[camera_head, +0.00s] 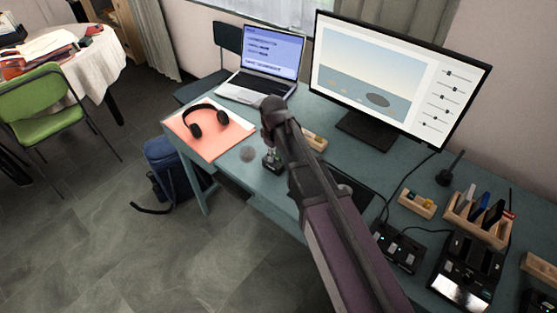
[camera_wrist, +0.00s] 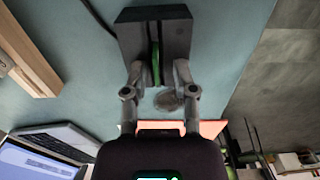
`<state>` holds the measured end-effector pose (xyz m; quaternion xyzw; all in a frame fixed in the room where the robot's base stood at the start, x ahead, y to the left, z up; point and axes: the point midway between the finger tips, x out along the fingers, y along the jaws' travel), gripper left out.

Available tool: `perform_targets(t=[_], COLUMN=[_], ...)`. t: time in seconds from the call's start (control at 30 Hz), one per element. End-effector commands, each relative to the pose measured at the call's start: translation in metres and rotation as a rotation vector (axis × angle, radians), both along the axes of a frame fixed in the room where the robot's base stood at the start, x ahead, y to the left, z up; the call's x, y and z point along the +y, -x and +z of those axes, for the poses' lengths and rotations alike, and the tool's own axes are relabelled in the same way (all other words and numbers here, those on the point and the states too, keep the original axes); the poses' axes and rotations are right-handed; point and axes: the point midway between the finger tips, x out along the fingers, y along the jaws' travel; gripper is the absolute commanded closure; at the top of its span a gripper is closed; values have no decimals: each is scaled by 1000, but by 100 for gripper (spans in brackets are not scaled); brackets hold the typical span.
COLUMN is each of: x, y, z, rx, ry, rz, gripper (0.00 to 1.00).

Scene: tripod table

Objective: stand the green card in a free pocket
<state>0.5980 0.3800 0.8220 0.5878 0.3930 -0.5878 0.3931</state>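The green card (camera_wrist: 156,66) stands upright, edge-on to the wrist camera, in or against a dark block (camera_wrist: 126,38). The same dark block (camera_head: 272,166) shows beneath my gripper (camera_head: 270,150) in the head view. In the wrist view, the two fingers of my gripper (camera_wrist: 159,76) are apart, one on each side of the card, with a gap on both sides. The wooden rack (camera_head: 477,228) at the right of the table holds several thin items, blue, dark and red among them. Which of its pockets are free is unclear.
A small wooden block (camera_head: 315,140) lies close behind my gripper, and a grey round object (camera_head: 247,154) lies left of it. Headphones (camera_head: 208,120) rest on an orange sheet. A monitor (camera_head: 385,80) and laptop (camera_head: 262,70) stand behind. Black devices (camera_head: 465,275) and cables crowd the right side.

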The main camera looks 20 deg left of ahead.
Motion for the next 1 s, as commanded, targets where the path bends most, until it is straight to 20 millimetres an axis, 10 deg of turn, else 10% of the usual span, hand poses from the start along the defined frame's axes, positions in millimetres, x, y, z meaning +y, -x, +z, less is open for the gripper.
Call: perform_targets(t=[0.1,1.0], x=[0,0], y=[0,1], z=[0,19], rx=[0,3], ry=[0,-1], rz=[0,0], gripper=[100,100])
